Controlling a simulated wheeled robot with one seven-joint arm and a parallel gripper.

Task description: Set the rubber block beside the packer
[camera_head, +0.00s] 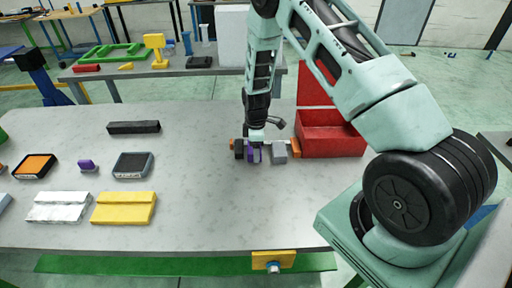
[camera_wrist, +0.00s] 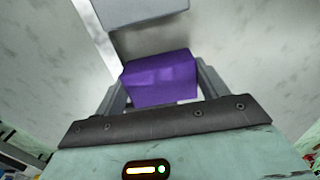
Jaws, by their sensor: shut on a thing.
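My gripper (camera_head: 254,152) is low over the right part of the grey table, left of the red bin. It is shut on a purple block (camera_wrist: 160,78), whose face shows between the fingers in the wrist view; the purple block (camera_head: 253,155) also shows in the head view. A grey block (camera_head: 279,150) stands just right of it, and a grey block (camera_wrist: 145,14) shows close ahead in the wrist view. A dark block (camera_head: 239,149) is at the gripper's left. The pictures do not settle which pieces are the rubber block and the packer.
The red bin (camera_head: 330,140) stands right of the gripper, with an orange piece (camera_head: 294,148) at its left edge. A long black bar (camera_head: 134,127), a black square pad (camera_head: 133,165), a small purple piece (camera_head: 87,166) and a yellow piece (camera_head: 124,208) lie left. The table's middle front is clear.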

